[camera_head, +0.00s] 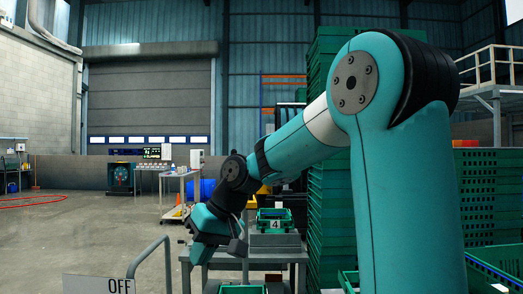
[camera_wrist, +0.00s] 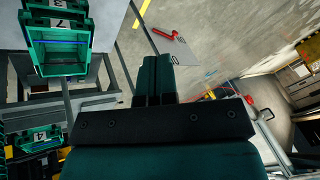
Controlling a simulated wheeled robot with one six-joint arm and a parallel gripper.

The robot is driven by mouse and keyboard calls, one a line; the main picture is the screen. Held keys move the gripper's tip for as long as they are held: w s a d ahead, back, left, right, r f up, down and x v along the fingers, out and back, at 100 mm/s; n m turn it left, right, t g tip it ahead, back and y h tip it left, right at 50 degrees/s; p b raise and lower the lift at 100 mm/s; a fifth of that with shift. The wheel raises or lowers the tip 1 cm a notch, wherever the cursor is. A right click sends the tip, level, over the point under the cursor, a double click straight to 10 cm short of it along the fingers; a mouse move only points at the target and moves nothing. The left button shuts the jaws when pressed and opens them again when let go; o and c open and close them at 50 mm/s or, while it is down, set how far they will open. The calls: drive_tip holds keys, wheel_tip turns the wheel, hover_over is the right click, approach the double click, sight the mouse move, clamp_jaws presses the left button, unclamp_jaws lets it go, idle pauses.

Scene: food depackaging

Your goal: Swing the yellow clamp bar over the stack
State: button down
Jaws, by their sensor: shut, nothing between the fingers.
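My gripper (camera_wrist: 155,78) shows in the wrist view with its two dark green fingers together and nothing between them. I cannot pick out the yellow clamp bar with certainty. A small yellow piece (camera_head: 264,190) shows beside my forearm, mostly hidden.
A green crate marked 4 (camera_head: 275,222) sits on the table. A green crate marked 7 (camera_wrist: 57,58) is at upper left in the wrist view. A red lever (camera_wrist: 170,34) lies on a grey panel beyond my fingers. An OFF sign (camera_head: 98,284) is at lower left. The left floor is open.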

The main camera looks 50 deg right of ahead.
drive_tip(key=s+d+r+m+t+h+p, duration=0.15)
drive_tip(key=d+r+p, duration=0.35)
drive_tip(key=d, duration=0.5)
drive_tip(key=w+d+r+m+h+p, duration=0.1)
drive_tip(key=d+r+m+p, duration=0.2)
drive_tip(key=d+r, duration=0.55)
drive_tip(key=s+d+r+m+t+h+p, duration=0.1)
drive_tip(key=d+r+m+p, duration=0.3)
drive_tip(key=d, duration=0.7)
drive_tip(key=n+p, duration=0.1)
drive_tip(key=p, duration=0.1)
approach(254, 199)
wheel_tip(254, 199, down, 3)
drive_tip(key=s+d, duration=0.1)
drive_tip(key=d, duration=0.1)
drive_tip(key=shift+w+a+f+p, duration=0.1)
drive_tip(key=shift+w+a+p, duration=0.1)
drive_tip(key=shift+w+a, duration=0.25)
drive_tip(key=shift+w+a+f+p, duration=0.1)
drive_tip(key=shift+w+a+p, duration=0.15)
drive_tip(key=shift+w, duration=0.4)
drive_tip(key=shift+w+a+f+p, duration=0.1)
drive_tip(key=shift+w+a+p, duration=0.1)
drive_tip(key=shift+w+a, duration=0.25)
drive_tip(key=shift+w, duration=0.15)
